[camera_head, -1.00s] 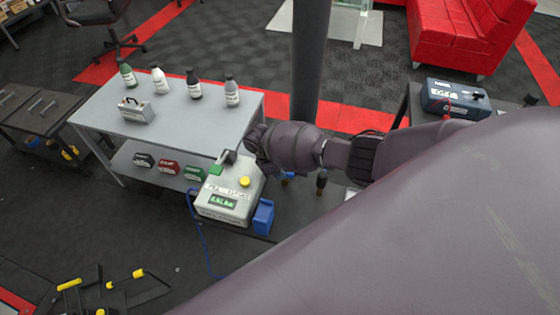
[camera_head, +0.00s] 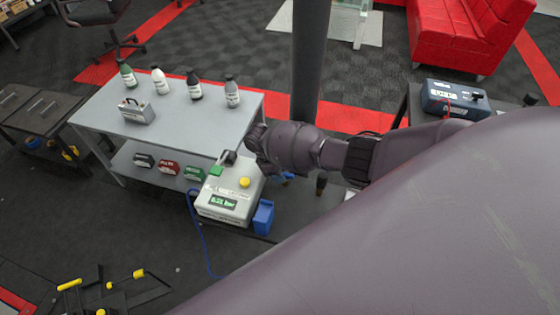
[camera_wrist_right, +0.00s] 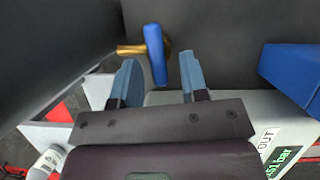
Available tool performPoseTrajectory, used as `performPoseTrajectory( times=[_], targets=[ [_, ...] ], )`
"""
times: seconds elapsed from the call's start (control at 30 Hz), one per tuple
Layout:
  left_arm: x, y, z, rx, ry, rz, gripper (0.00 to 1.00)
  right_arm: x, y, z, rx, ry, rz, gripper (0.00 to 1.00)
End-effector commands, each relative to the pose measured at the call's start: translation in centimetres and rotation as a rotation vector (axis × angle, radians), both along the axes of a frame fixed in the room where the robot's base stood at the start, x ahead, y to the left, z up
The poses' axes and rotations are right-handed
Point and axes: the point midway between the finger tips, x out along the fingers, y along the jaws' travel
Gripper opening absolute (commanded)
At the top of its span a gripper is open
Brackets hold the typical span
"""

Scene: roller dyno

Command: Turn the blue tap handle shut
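The blue tap handle (camera_wrist_right: 155,55) shows in the right wrist view, attached to a brass fitting (camera_wrist_right: 130,49). My right gripper (camera_wrist_right: 157,62) is open. Its two blue-grey fingers stand on either side of the handle, with a visible gap on each side. The handle's lower end reaches between the fingers. In the head view my right wrist hangs beside the grey unit with a display (camera_head: 228,203). My wrist largely hides the fingers there. A small blue patch shows below it, and I cannot tell whether it is the handle. My left gripper is not in view.
A blue box (camera_head: 263,217) stands against the unit's right side, and a blue hose (camera_head: 203,245) runs down its left. A grey table (camera_head: 175,122) with several bottles is behind. A dark post (camera_head: 308,60) rises beyond my wrist.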

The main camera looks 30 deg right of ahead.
Motion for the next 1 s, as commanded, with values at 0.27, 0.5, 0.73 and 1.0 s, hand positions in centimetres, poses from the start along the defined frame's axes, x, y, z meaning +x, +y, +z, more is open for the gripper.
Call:
performPoseTrajectory(
  times=[0.27, 0.5, 0.73, 1.0],
  targets=[
    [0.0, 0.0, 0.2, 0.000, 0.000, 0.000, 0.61, 0.3, 0.3, 0.8, 0.000, -0.002, 0.002, 0.40],
    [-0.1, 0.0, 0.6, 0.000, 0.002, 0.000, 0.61, 1.4, 1.3, 4.5, 0.001, -0.004, 0.002, 0.40],
    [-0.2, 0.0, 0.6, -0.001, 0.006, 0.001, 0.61, 2.3, 2.4, 8.0, 0.001, -0.003, 0.001, 0.40],
    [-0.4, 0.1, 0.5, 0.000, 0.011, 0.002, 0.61, 2.8, 3.0, 9.9, -0.001, -0.001, 0.000, 0.40]
  ],
)
